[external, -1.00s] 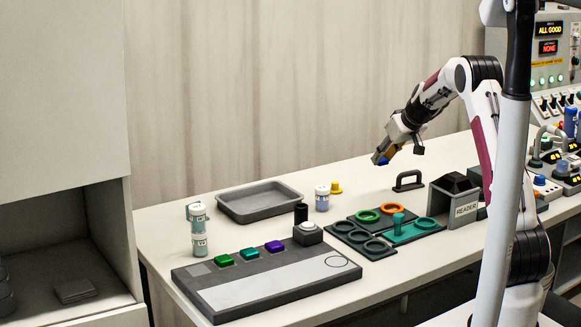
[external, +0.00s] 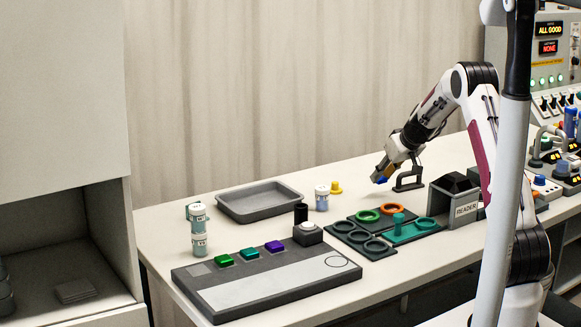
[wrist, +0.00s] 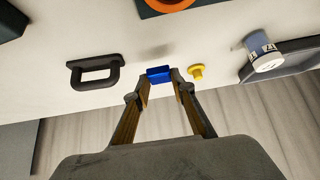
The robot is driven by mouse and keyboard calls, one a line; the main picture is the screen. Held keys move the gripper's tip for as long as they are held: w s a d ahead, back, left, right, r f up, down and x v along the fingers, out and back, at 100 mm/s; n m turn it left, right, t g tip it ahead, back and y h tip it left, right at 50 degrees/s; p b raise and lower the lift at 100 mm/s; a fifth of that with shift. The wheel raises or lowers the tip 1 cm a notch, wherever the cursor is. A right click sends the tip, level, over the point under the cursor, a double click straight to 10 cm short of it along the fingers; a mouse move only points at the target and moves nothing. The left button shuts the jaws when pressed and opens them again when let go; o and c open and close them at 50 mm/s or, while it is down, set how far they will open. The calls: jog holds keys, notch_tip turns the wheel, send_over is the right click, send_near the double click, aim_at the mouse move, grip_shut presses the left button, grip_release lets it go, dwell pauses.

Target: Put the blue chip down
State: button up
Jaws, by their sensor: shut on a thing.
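The blue chip (wrist: 158,75) is between my fingertips in the wrist view. It also shows as a small blue spot in the external view (external: 381,180). My gripper (external: 379,176) is shut on it and holds it above the table (external: 340,174), left of the black handle. In the wrist view my gripper (wrist: 160,84) has one finger on each side of the chip, and a shadow lies on the table beyond it. The chip's lower side is hidden.
A black handle (external: 409,180) stands close to the right. A yellow knob-like piece (external: 335,187) and a white-capped vial (external: 322,197) are to the left. Dark trays with rings (external: 367,215) and the reader (external: 455,203) lie nearer the front. Bare table surrounds the gripper.

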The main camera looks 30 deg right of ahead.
jog(key=shift+f, duration=0.35)
jog(key=shift+f, duration=1.9)
jog(key=shift+f, duration=0.1)
jog(key=o, duration=1.1)
jog(key=shift+s+r, duration=0.25)
jog(key=shift+r, duration=0.3)
jog(key=v, duration=1.1)
